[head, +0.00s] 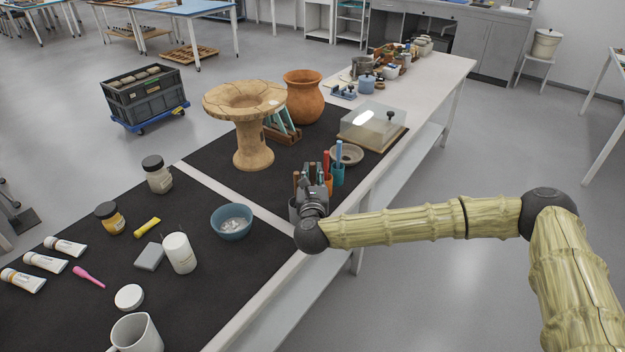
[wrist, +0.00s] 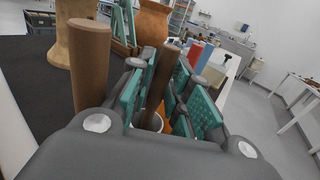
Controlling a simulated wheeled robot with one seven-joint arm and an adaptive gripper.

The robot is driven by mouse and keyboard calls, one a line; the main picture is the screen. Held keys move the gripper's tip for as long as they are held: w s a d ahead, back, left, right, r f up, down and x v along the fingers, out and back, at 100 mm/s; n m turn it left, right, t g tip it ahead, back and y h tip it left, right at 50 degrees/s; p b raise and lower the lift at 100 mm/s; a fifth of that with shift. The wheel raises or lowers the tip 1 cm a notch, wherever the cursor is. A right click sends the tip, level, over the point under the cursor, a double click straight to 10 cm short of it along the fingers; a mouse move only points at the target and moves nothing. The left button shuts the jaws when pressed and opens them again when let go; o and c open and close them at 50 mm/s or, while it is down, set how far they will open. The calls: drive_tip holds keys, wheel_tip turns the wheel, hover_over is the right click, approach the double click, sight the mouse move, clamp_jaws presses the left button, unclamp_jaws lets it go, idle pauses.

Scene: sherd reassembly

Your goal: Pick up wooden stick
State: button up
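Brown wooden sticks stand upright near my gripper (head: 314,190). In the wrist view, one wooden stick (wrist: 163,78) stands between my gripper's teal-padded fingers (wrist: 166,98), its lower end in a pale-rimmed cup (wrist: 151,122). The fingers look open, with gaps beside this stick. Another, thicker-looking wooden stick (wrist: 90,62) stands outside the fingers, on the left. In the head view, the stick tops (head: 296,178) show just left of my gripper, which hides most of the cup.
A blue bowl (head: 231,222) is to the left. A grey dish (head: 347,154), a clear-covered box (head: 372,124) and a tall clay stand (head: 253,140) are farther back.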

drive_tip(key=shift+w, duration=0.25)
clamp_jaws()
wheel_tip(320, 180, up, 10)
drive_tip(key=shift+f+b, duration=0.1)
drive_tip(key=shift+b, duration=0.6)
